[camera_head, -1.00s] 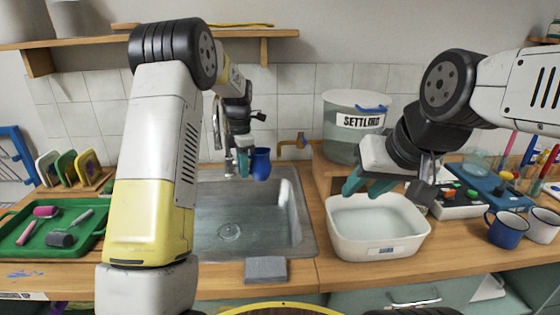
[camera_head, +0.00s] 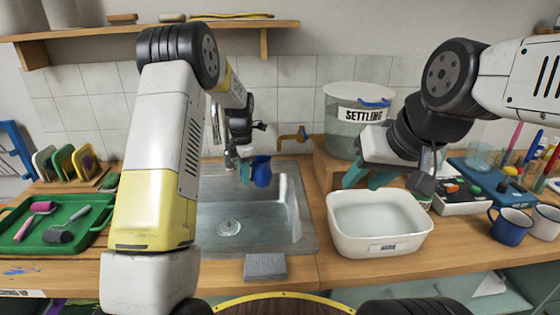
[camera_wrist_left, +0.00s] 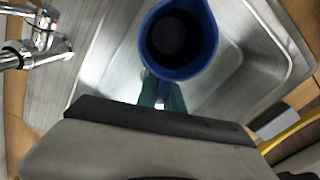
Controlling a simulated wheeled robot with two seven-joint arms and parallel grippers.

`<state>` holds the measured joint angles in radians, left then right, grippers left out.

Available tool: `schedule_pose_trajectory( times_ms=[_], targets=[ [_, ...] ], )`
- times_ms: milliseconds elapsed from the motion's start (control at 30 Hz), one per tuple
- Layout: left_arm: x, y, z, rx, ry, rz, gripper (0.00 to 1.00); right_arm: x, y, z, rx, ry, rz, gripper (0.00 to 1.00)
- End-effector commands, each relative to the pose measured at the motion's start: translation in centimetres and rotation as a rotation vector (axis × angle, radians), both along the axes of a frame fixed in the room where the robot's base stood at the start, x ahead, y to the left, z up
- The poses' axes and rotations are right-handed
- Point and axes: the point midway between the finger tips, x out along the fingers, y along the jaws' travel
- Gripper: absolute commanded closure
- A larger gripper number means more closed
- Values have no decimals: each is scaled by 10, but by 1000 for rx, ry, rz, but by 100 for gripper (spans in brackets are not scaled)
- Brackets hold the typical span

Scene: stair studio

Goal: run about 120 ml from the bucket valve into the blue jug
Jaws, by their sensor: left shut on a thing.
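The blue jug (camera_head: 261,171) hangs over the sink, held by my left gripper (camera_head: 245,170). In the left wrist view the jug (camera_wrist_left: 212,40) shows its open mouth toward the camera; its inside is dark and I cannot tell whether it holds liquid. My left gripper's teal fingers (camera_wrist_left: 162,97) are shut at its near side. The white bucket (camera_head: 345,139), labelled SETTLING, stands behind the counter's middle. Its brass valve (camera_head: 292,137) sticks out to the left, above and right of the jug, apart from it. My right gripper (camera_head: 366,178) is open and empty above the white basin.
The white basin (camera_head: 382,246) with clear liquid stands right of the metal sink (camera_head: 212,245). A grey block (camera_head: 265,267) lies at the front edge. Mugs (camera_head: 511,226) stand at the right, and a green tray (camera_head: 20,240) lies at the left. A sink faucet (camera_wrist_left: 42,55) is near the jug.

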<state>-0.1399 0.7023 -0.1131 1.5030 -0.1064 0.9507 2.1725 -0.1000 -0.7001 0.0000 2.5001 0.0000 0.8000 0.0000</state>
Motion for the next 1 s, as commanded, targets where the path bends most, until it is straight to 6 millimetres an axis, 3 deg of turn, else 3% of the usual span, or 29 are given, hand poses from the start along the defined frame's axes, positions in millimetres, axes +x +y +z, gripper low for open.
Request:
schedule_pose_trajectory(
  times_ms=[67,233,367,700,1000],
  targets=[
    [0,0,0,0,0,0,100,0,0,0,0,0,0,68],
    [0,0,0,0,0,0,100,8,-1,7,11,19,-21,100],
    [0,0,0,0,0,0,100,30,-3,25,38,76,-90,100],
    [0,0,1,0,-1,0,100,130,-7,74,94,283,-440,100],
    [0,0,1,0,-1,0,100,221,4,88,77,388,-820,100]
  ],
)
